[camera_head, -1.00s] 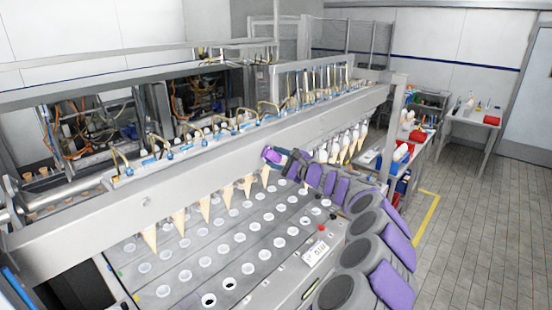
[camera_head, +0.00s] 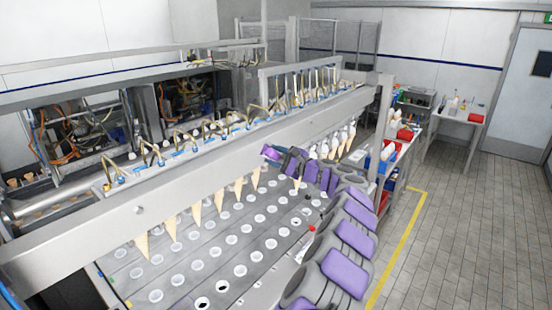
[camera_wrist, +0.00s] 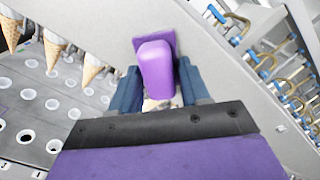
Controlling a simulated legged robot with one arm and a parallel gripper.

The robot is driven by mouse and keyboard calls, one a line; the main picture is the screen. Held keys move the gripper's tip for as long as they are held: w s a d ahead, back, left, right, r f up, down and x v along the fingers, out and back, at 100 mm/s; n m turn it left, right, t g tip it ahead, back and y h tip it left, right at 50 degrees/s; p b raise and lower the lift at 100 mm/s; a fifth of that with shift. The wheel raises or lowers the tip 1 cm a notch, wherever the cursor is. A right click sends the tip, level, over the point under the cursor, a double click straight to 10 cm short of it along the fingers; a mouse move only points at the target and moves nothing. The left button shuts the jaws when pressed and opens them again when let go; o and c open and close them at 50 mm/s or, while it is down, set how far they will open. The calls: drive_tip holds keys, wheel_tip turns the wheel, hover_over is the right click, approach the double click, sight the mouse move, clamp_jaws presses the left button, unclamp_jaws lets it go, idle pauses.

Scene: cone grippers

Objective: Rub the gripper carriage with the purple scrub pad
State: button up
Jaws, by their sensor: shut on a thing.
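The purple scrub pad (camera_wrist: 157,70) is held between the two blue fingers of my gripper (camera_wrist: 160,88) in the wrist view. Its flat purple face lies against or very close to the grey metal beam of the gripper carriage (camera_wrist: 218,75); the exact contact is hard to tell. In the head view the pad (camera_head: 271,153) shows as a small purple patch at the front of the carriage beam (camera_head: 190,182). My gripper (camera_head: 276,155) reaches it from the right, above the perforated plate. Part of the carriage behind my arm is hidden.
Several cones (camera_head: 219,197) hang along the beam's lower edge, close to my gripper. Below is the perforated plate (camera_head: 180,270) with rows of white-rimmed holes. Blue fittings and bent brass tubes (camera_wrist: 283,82) line the beam's top. Open tiled floor (camera_head: 465,230) lies to the right.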

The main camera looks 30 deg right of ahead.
drive_tip(key=shift+s+a+r+b, duration=0.1)
drive_tip(key=shift+a+b, duration=0.25)
drive_tip(key=shift+a, duration=0.2)
drive_tip(key=shift+s+a+b, duration=0.2)
drive_tip(key=shift+a+b, duration=0.3)
drive_tip(key=shift+a, duration=0.15)
drive_tip(key=shift+s+a+b, duration=0.2)
drive_tip(key=shift+a+b, duration=0.3)
drive_tip(key=shift+a, duration=0.1)
drive_tip(key=shift+s+a+b, duration=0.65)
drive_tip(key=shift+a+b, duration=0.3)
drive_tip(key=shift+a, duration=0.6)
drive_tip(key=shift+s+a+b, duration=0.6)
drive_tip(key=shift+a+b, duration=0.35)
drive_tip(key=shift+a, duration=0.55)
drive_tip(key=shift+s+a+b, duration=0.65)
drive_tip(key=shift+a+b, duration=0.3)
drive_tip(key=shift+a, duration=0.6)
approach(239, 168)
drive_tip(key=shift+w, duration=0.25)
drive_tip(key=shift+s, duration=0.1)
